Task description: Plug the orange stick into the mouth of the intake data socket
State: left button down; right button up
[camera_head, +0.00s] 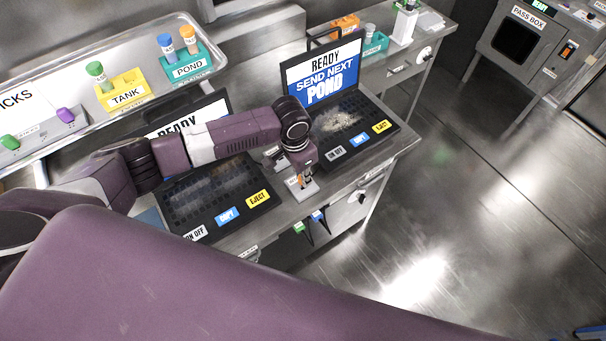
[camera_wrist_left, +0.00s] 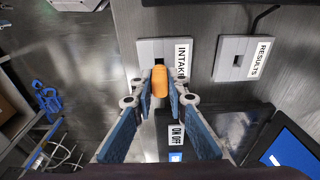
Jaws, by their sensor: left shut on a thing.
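The orange stick (camera_wrist_left: 160,82) is between the fingertips of my left gripper (camera_wrist_left: 161,98), which is shut on it. The intake data socket (camera_wrist_left: 150,47) is a pale plate labelled INTAKE, just beyond the stick in the left wrist view. The stick's far end overlaps the plate's edge by a small dark opening; I cannot tell whether it is inside the mouth. In the head view, my left gripper (camera_head: 304,176) points down over the socket plate (camera_head: 305,191) at the bench's front edge. My right gripper is not in view.
The results socket (camera_wrist_left: 228,67) is beside the intake one. Two laptops flank the gripper: one reads SEND NEXT POND (camera_head: 325,75), the nearer (camera_head: 185,205) is partly hidden by my arm. A shelf tray (camera_head: 215,62) holds coloured-capped vials.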

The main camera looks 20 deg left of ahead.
pick_arm(q)
jog(key=shift+f+b, duration=0.55)
jog(key=shift+f, duration=0.6)
jog(key=shift+s+f, duration=0.15)
jog(key=shift+f, duration=0.1)
jog(key=c, duration=1.8)
grip_release()
jog(key=r, duration=0.8)
jog(key=s+a+r, duration=0.1)
jog(key=r, duration=0.3)
jog(key=shift+f, duration=0.1)
